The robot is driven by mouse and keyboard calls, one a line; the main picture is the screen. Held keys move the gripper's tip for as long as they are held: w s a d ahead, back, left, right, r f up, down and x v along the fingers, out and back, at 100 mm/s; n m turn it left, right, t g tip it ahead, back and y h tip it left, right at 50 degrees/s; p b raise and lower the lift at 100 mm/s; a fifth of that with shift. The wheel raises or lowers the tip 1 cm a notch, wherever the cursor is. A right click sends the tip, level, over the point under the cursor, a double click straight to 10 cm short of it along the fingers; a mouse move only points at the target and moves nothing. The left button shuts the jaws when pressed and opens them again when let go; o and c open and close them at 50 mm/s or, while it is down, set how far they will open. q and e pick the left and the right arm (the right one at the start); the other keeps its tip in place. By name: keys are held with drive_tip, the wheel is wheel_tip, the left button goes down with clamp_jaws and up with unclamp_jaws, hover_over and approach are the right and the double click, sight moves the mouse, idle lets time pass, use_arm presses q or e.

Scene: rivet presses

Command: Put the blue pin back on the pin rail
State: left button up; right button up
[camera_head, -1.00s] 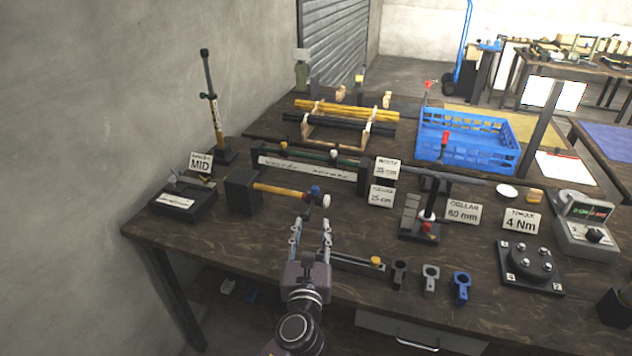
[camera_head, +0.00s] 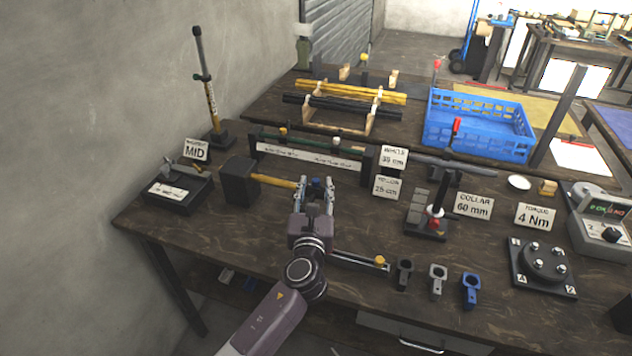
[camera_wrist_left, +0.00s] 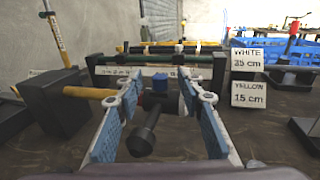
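A blue cap (camera_wrist_left: 160,82), which may be the blue pin, stands on a dark fitting at the end of a yellow handle. In the head view the blue cap (camera_head: 316,181) is partly hidden by my left gripper (camera_head: 316,190). The gripper is open, with one finger on each side of the fitting; in the wrist view its fingers (camera_wrist_left: 162,100) show a gap around the blue cap. A dark knob (camera_wrist_left: 146,135) sticks out between them. A low dark rail (camera_head: 345,260) with a yellow knob lies at the bench's front; I cannot tell if it is the pin rail. The right gripper is out of view.
A black block (camera_head: 238,182) holds the handle's left end. A long rail (camera_head: 310,160) with coloured knobs stands behind, beside the white and yellow length signs. Dark, grey and blue clamps (camera_head: 470,289) stand at front right.

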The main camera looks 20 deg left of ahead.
use_arm(q)
drive_tip(key=shift+x, duration=1.15)
drive_tip(key=shift+w, duration=0.15)
drive_tip(key=c, duration=0.8)
drive_tip(key=shift+c, duration=0.2)
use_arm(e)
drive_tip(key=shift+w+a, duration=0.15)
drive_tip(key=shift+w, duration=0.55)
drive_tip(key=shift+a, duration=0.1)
